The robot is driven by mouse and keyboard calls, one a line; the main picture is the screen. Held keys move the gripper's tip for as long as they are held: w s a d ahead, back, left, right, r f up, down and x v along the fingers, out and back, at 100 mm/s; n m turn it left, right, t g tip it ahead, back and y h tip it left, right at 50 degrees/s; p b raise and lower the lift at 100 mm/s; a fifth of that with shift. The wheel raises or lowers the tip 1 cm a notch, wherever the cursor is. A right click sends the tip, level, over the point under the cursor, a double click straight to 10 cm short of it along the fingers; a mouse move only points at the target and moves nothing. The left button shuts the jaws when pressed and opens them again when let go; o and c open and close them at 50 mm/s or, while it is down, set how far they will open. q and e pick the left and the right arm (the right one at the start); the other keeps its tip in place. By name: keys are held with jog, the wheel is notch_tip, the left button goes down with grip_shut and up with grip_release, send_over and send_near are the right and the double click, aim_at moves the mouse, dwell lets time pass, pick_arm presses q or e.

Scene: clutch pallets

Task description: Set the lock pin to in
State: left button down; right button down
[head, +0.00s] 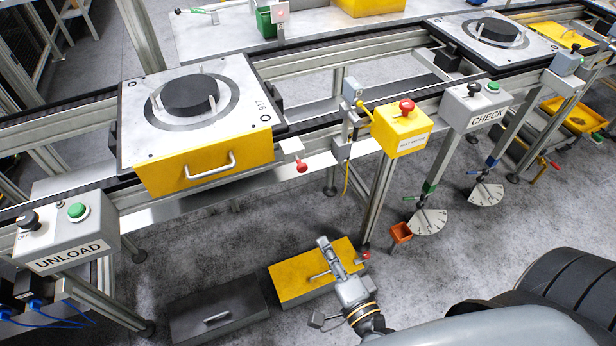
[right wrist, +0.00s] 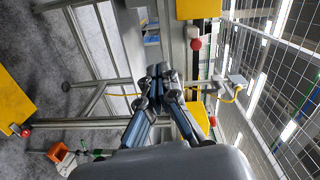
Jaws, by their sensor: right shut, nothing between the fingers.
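The lock pin seems to be the red knob (head: 302,167) on a small grey block (head: 291,147) at the front rail, right of the yellow-fronted pallet (head: 205,158). The knob sticks out toward me; I cannot tell how deep its pin sits. In the right wrist view the red knob (right wrist: 196,44) shows beyond the fingers, beside the yellow pallet front (right wrist: 198,9). My right gripper (head: 323,243) is shut and empty, below and in front of the knob and apart from it. Its fingertips (right wrist: 160,72) touch nothing. My left gripper is not in view.
UNLOAD (head: 65,240) and CHECK (head: 475,107) control boxes stand along the rail. A yellow floor case (head: 290,283) and a dark one (head: 190,312) lie below. Air before the knob looks clear.

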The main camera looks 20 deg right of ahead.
notch_tip(320, 180, up, 5)
jog(key=d+m+t+h, duration=0.1)
jog(key=m, duration=0.2)
jog(key=p, duration=0.4)
send_near(303, 170)
jog(key=w, duration=0.6)
jog(key=shift+w+d+r, duration=0.1)
jog(key=shift+r, duration=0.05)
jog(key=shift+w, duration=0.45)
jog(key=shift+w, duration=1.1)
jog(key=shift+s+r, duration=0.1)
jog(key=shift+r, duration=0.05)
